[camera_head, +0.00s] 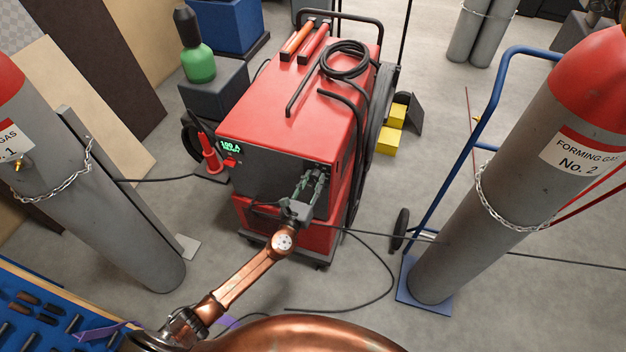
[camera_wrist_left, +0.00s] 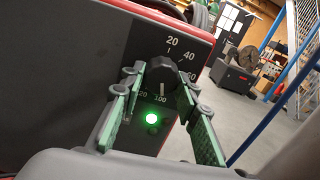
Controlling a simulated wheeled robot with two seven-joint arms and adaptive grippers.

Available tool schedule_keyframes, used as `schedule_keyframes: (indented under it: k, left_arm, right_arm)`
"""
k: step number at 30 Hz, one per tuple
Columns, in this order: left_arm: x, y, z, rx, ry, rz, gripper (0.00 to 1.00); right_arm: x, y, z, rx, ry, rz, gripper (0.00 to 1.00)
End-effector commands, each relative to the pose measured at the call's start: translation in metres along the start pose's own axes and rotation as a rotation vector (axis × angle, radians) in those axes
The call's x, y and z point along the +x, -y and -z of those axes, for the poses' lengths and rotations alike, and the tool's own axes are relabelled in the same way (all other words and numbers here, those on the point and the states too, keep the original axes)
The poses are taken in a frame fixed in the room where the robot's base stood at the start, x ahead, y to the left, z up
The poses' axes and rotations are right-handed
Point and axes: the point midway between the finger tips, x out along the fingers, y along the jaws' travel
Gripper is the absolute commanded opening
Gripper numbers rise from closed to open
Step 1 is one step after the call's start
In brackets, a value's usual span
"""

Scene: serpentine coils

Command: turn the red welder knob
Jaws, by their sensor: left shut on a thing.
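The red welder (camera_head: 290,110) stands in the middle of the head view, its dark front panel facing me. My left gripper (camera_head: 316,180) reaches the right side of that panel. In the left wrist view the dark, ridged knob (camera_wrist_left: 161,74) sits between the green-padded fingers of my left gripper (camera_wrist_left: 160,92), which is shut on it. Printed numbers such as 20, 40, 60 and 100 surround the knob. A pale line on the knob points down, near 100. A green light (camera_wrist_left: 152,119) glows below it. In the head view my gripper hides the knob. My right gripper is not in view.
Grey gas cylinders stand left (camera_head: 115,220) and right (camera_head: 470,220) of the welder, chained; the right one is on a blue trolley (camera_head: 480,140). Dark cables (camera_head: 385,270) lie on the floor. A blue tool tray (camera_head: 50,315) is at the lower left.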

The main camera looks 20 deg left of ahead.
Motion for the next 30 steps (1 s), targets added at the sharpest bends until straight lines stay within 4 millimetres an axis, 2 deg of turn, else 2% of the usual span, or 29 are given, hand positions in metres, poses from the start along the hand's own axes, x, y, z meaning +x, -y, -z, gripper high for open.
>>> schedule_keyframes:
  k: [4, 5, 12, 23, 26, 30]
  left_arm:
    - [-0.001, 0.0, 0.003, 0.0, -0.004, 0.001, 0.05]
    - [-0.001, 0.0, 0.003, 0.0, -0.004, 0.001, 0.3]
    - [0.0, 0.0, 0.001, -0.001, -0.002, 0.0, 0.47]
    - [-0.006, 0.0, 0.001, -0.001, -0.002, 0.0, 0.47]
    - [-0.019, 0.0, 0.002, -0.002, -0.003, 0.0, 0.47]
    - [-0.048, 0.0, 0.002, -0.002, -0.004, 0.0, 0.47]
  right_arm:
    - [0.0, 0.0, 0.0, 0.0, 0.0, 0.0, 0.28]
    - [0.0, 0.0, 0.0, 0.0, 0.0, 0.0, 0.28]
    - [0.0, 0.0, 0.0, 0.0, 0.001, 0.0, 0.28]
    - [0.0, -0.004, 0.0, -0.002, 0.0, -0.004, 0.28]
    - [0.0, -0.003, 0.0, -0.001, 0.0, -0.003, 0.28]
    - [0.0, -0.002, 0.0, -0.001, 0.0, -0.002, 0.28]
